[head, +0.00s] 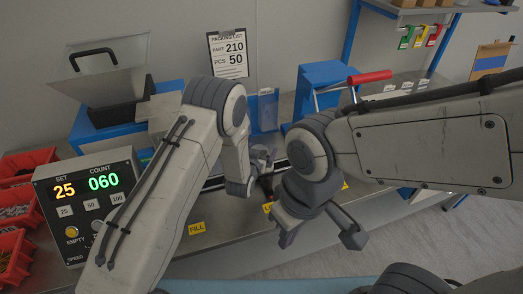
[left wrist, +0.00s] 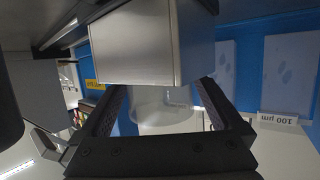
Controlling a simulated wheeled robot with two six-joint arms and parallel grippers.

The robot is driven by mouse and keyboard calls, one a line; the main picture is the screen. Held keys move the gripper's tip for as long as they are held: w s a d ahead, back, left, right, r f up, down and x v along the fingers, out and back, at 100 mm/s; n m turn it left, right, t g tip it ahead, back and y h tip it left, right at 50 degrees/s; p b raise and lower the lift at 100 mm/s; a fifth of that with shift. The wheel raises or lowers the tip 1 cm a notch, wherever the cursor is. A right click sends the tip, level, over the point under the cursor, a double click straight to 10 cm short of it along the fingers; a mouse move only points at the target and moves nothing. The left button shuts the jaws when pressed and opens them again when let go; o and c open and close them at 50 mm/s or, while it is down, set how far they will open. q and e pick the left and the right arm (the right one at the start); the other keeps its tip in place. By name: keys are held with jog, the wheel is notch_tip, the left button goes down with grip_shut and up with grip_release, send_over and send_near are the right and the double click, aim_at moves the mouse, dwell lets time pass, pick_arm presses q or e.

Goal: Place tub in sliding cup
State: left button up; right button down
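A clear, rounded container (left wrist: 162,108), which looks like the tub, sits between the fingers of my left gripper (left wrist: 163,92) in the left wrist view. Narrow gaps seem to show on both sides, so the fingers look open around it. A grey metal box (left wrist: 140,45) hides its far part. In the head view my left gripper (head: 264,168) is low over the bench, and its arm hides the container. My right gripper (head: 320,238) is open and empty in front of the bench edge, fingers wide apart. I cannot make out the sliding cup separately.
A control box (head: 87,200) showing SET 25 and COUNT 060 stands at left, beside red bins (head: 15,215). A blue stand with a red handle (head: 370,77) is behind my right arm. A yellow FILL label (head: 197,228) marks the metal bench (head: 225,238).

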pick_arm(q)
jog(key=shift+r, duration=0.2)
jog(key=s+d+r+m+g+b, duration=0.1)
jog(key=s+r+g, duration=0.4)
jog(key=s, duration=0.6)
jog(key=s+r+m+g, duration=0.1)
jog(key=s+r+g, duration=0.2)
jog(key=s+r, duration=0.55)
jog(key=s+a+r+m+g+y, duration=0.1)
jog(key=s+a+r+g, duration=0.1)
jog(key=s, duration=0.8)
jog(key=s+a+r+m+g+y, duration=0.1)
jog(key=s+a+r+g, duration=0.1)
jog(key=s, duration=0.8)
jog(key=shift+s+a+r+g+y, duration=0.4)
jog(key=shift+a+g, duration=0.3)
jog(key=shift+a, duration=0.45)
